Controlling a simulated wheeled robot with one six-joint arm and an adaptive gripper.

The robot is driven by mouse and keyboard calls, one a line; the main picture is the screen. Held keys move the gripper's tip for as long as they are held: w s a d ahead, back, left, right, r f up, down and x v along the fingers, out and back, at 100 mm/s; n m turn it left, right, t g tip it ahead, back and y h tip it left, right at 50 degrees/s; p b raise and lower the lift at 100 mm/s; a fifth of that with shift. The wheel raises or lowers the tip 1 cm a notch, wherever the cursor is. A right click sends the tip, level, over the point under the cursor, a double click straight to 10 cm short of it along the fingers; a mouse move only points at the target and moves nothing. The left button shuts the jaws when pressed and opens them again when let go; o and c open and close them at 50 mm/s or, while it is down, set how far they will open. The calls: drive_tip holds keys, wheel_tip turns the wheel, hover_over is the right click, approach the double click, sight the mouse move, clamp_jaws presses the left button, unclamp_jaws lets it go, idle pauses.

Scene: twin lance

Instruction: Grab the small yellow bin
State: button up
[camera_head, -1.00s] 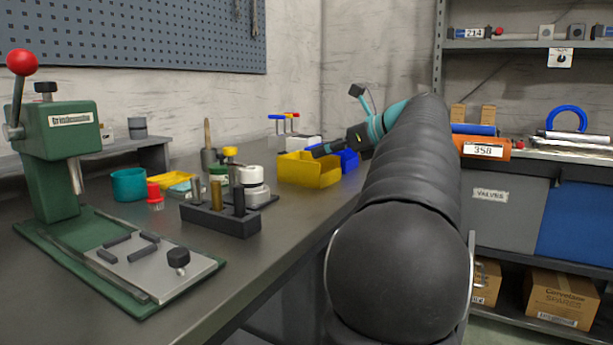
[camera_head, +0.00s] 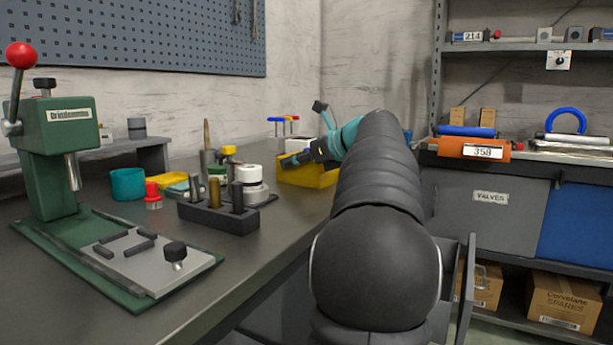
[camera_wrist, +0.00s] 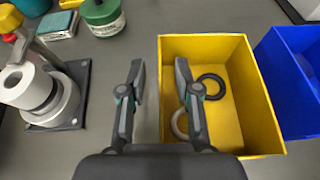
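The small yellow bin (camera_head: 312,177) stands on the workbench near its far end, partly hidden by my arm in the head view. In the wrist view the yellow bin (camera_wrist: 232,108) is open-topped and holds a dark ring and a paler ring. My gripper (camera_wrist: 159,76) is open, its two fingers apart. The left finger is outside the bin over the bench, and the right finger is over the bin's inside, so the bin's left wall lies between them. I cannot tell whether either finger touches it. In the head view my gripper (camera_head: 291,160) is at the bin's left side.
A blue bin (camera_wrist: 294,80) stands right beside the yellow one. On the left are a white roll on a dark base (camera_wrist: 42,97) and a green-labelled jar (camera_wrist: 103,17). A black block with pegs (camera_head: 218,217) and a green press (camera_head: 65,150) stand nearer on the bench.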

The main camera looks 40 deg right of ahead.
drive_tip(key=shift+c, duration=0.2)
clamp_jaws()
drive_tip(key=shift+r, duration=0.1)
drive_tip(key=shift+r+p, duration=0.4)
drive_tip(key=shift+r, duration=0.5)
drive_tip(key=s+d+r+p, duration=0.2)
drive_tip(key=d+r+p, duration=0.5)
drive_tip(key=d+r, duration=0.2)
drive_tip(key=d, duration=0.2)
drive_tip(key=shift+d, duration=0.3)
